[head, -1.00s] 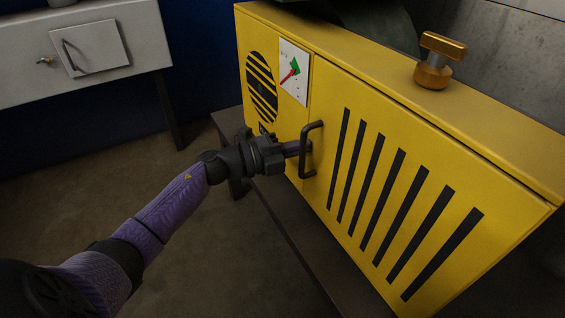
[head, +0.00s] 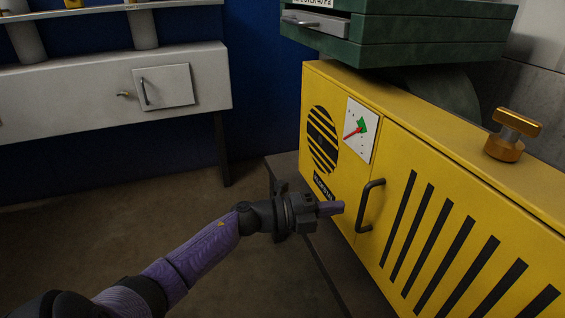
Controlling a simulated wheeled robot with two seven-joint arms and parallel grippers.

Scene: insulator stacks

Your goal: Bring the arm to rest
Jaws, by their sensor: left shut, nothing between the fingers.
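My left arm comes in from the lower left, with a purple sleeve and dark wrist. My left gripper (head: 337,208) is shut and empty. In the picture it lies just left of the black handle (head: 369,206) on the yellow cabinet's slotted door (head: 420,215), with a small gap between them. The door looks closed. My right gripper is out of view.
The yellow cabinet (head: 335,90) carries a gauge (head: 358,130) and a brass knob (head: 512,134). A green unit (head: 420,45) stands above and behind it. A white cabinet (head: 70,105) is at the left. Floor (head: 120,215) shows clear between them.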

